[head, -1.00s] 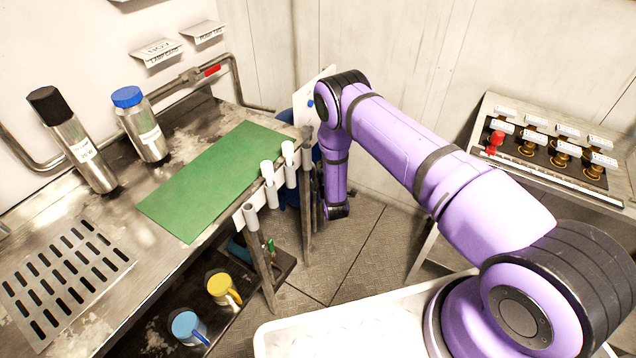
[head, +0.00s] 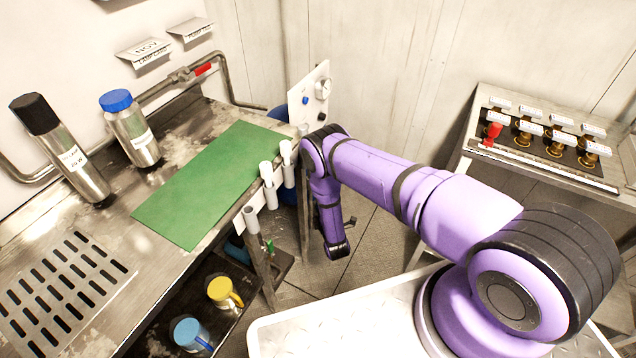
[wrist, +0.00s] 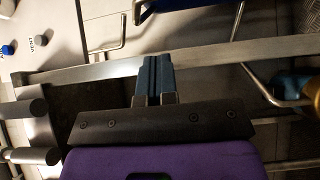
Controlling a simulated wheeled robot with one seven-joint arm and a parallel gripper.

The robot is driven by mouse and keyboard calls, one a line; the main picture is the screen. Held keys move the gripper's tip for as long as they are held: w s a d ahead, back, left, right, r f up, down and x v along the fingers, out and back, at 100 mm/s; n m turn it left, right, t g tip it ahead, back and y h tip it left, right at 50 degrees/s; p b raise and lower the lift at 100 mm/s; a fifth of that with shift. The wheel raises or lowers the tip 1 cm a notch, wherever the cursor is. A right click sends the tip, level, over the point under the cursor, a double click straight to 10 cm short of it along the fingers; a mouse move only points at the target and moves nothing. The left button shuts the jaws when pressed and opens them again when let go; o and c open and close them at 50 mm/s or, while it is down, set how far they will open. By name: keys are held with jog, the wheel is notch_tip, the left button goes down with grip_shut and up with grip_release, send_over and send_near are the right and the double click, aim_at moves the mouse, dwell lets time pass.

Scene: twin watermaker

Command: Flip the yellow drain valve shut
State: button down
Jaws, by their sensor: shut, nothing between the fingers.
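My gripper (wrist: 154,65) shows in the wrist view with its two blue fingers pressed together and nothing between them. A metal rail passes behind the fingertips. In the head view my forearm hangs down past the bench's right end, and the fingers cannot be made out. I cannot identify the yellow drain valve for certain. A yellowish rounded thing (wrist: 299,86) is cut off by the right edge of the wrist view, apart from the fingers; I cannot tell whether it is the valve. A yellow mug-like thing (head: 222,290) is on the shelf under the bench in the head view.
A white panel with knobs (head: 310,98) stands behind my arm. White tube holders (head: 268,182) line the bench edge beside it. A blue mug-like thing (head: 188,333) is on the lower shelf. A control console (head: 545,140) stands at right. Open floor lies between bench and console.

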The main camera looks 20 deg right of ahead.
jog(key=w+d, duration=0.2)
jog(key=w, duration=1)
jog(key=shift+w+d, duration=0.4)
jog(key=shift+d+r, duration=0.1)
